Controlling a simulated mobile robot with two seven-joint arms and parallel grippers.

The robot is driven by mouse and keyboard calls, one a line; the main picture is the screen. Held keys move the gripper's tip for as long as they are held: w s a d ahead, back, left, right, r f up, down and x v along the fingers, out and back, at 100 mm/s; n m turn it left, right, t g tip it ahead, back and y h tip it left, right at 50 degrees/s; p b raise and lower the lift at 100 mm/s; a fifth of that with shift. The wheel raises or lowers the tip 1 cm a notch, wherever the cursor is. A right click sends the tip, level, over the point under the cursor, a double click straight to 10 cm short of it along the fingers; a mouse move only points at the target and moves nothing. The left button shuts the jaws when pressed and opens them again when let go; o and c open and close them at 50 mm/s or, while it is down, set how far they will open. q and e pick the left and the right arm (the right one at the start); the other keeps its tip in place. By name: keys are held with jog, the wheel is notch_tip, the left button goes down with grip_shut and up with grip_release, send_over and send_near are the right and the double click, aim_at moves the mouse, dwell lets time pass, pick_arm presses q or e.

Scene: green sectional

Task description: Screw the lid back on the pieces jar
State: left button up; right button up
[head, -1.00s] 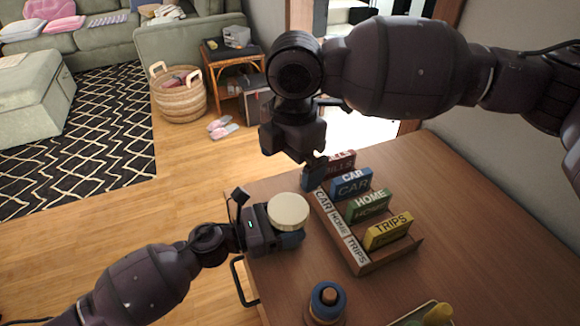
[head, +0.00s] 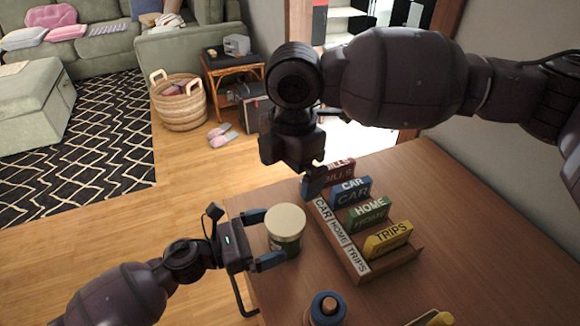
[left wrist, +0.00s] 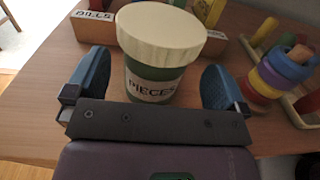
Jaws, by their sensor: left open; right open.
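The pieces jar (head: 287,244) stands upright near the left edge of the table, green with a white PIECES label. Its broad cream lid (head: 286,218) sits on top; I cannot tell how tightly it is screwed. In the left wrist view the jar (left wrist: 152,87) and lid (left wrist: 160,32) are just ahead of the palm. My left gripper (head: 263,238) is open, its blue fingers on either side of the jar with visible gaps in the wrist view. My right gripper (head: 312,182) is open and empty above the back of the sorter; its fingers partly overlap.
A wooden sorter (head: 385,262) with BILLS, CAR, HOME and TRIPS blocks stands right of the jar. A ring stacker (head: 327,308) is at the front, with coloured pieces (head: 432,318) beside it. The table's right part (head: 480,240) is clear.

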pick_arm(q)
jog(key=v, duration=0.6)
jog(key=shift+a, duration=0.2)
